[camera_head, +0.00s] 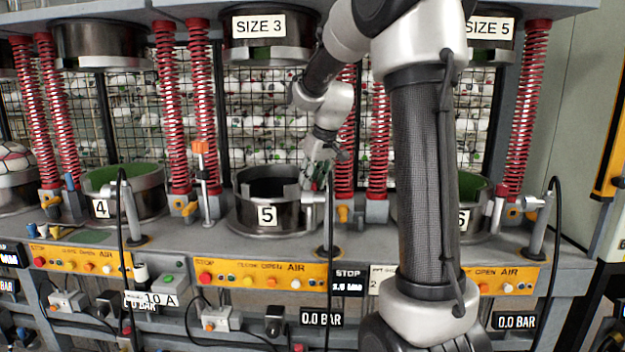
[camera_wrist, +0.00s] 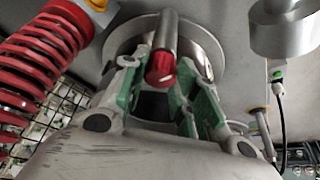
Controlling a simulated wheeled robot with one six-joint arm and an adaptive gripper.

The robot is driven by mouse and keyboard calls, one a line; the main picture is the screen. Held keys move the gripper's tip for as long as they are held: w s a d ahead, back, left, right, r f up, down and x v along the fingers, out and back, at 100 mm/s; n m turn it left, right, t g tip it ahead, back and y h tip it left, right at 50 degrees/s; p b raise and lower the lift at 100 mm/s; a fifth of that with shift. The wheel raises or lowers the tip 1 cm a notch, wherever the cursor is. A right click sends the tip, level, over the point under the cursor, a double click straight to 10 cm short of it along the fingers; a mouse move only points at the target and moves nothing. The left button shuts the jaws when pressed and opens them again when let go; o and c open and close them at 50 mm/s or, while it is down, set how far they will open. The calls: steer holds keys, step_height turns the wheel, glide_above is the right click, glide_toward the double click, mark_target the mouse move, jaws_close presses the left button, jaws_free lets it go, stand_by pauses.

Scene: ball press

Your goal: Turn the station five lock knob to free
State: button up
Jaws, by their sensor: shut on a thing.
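The station five pot (camera_head: 262,222) is a dark metal cylinder with a white "5" label. My gripper (camera_head: 318,178) reaches down at the pot's right side, where a silver fitting (camera_head: 314,197) sits. In the wrist view, my gripper (camera_wrist: 160,90) has green-padded fingers on both sides of the lock knob, a silver bar with a red end (camera_wrist: 160,68). It is shut on this knob. The bar lies about along the line between the fingers, in front of a round silver disc (camera_wrist: 205,45). The fingers hide parts of the knob, and any lock or free marking is not visible.
Red springs (camera_head: 203,105) stand between the stations. The station four pot (camera_head: 140,200) is to the left. A yellow button panel (camera_head: 262,275) runs below. In the wrist view, a red spring (camera_wrist: 40,55) is close at left.

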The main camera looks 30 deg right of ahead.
steer(key=n, duration=0.2)
steer(key=n+y, duration=0.1)
steer(key=n, duration=0.1)
steer(key=n+g+y, duration=0.1)
steer(key=n, duration=0.1)
steer(key=shift+w+d, duration=0.15)
steer(key=shift+d, duration=0.1)
steer(key=n+g+y, duration=0.1)
steer(key=n, duration=0.2)
steer(key=n+g, duration=0.1)
steer(key=n, duration=0.3)
steer(key=shift+w+d+y, duration=0.1)
steer(key=shift+w+y, duration=0.05)
steer(key=shift+y, duration=0.25)
steer(key=shift+n, duration=0.3)
steer(key=o, duration=1)
steer(key=v, duration=1.2)
steer(key=shift+w, duration=0.1)
